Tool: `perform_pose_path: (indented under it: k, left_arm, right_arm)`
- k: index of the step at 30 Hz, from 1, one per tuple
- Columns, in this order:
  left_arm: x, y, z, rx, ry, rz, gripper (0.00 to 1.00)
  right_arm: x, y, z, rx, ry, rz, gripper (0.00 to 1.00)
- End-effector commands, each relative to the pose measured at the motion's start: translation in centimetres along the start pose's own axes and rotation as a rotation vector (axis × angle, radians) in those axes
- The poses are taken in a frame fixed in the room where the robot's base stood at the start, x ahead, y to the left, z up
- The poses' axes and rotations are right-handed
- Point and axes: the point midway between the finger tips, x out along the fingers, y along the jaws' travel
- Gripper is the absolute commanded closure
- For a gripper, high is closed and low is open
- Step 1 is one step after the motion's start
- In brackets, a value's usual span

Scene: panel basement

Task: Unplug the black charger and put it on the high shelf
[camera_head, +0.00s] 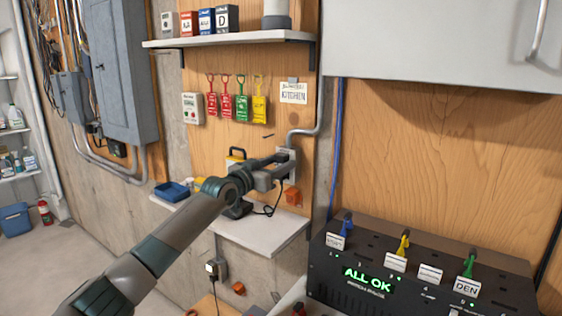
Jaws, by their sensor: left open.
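My left arm reaches in from the lower left, and its gripper (283,168) is open at a wall outlet (281,152) above the low shelf. The fingers cover most of the outlet front, so I cannot make out the black charger's body there. A black cord (277,200) hangs from beside the fingers and loops down to a dark item (239,209) on the low shelf. The high shelf (230,39) is a white board on the wall above. My right gripper is not in view.
The low shelf (262,236) holds a blue tray (171,191). A grey cabinet (450,40) and black panel box (420,275) stand right.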

Motion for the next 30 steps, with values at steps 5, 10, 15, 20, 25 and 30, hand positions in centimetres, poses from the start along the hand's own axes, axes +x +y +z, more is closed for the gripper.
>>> perform_pose_path:
  k: [5, 10, 15, 20, 25, 30]
  left_arm:
    - [0.01, 0.02, -0.02, 0.000, 0.000, 0.000, 0.50]
    - [0.01, 0.03, 0.02, 0.000, 0.000, 0.000, 0.50]
    - [0.01, 0.04, 0.00, 0.000, 0.000, 0.000, 0.50]
    - [0.01, 0.04, -0.01, 0.000, 0.000, 0.000, 0.52]
    - [0.01, 0.03, -0.01, 0.000, 0.000, 0.000, 0.93]
    - [-0.02, 0.03, -0.04, 0.000, 0.000, 0.000, 1.00]
  right_arm:
    - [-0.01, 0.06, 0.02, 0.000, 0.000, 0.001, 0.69]
    - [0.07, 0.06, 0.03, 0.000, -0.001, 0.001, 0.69]
    - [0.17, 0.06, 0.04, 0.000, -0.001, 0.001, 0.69]
    - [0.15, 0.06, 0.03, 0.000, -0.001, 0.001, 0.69]
    - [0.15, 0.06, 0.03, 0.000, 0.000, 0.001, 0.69]
    - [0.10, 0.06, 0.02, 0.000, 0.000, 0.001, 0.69]
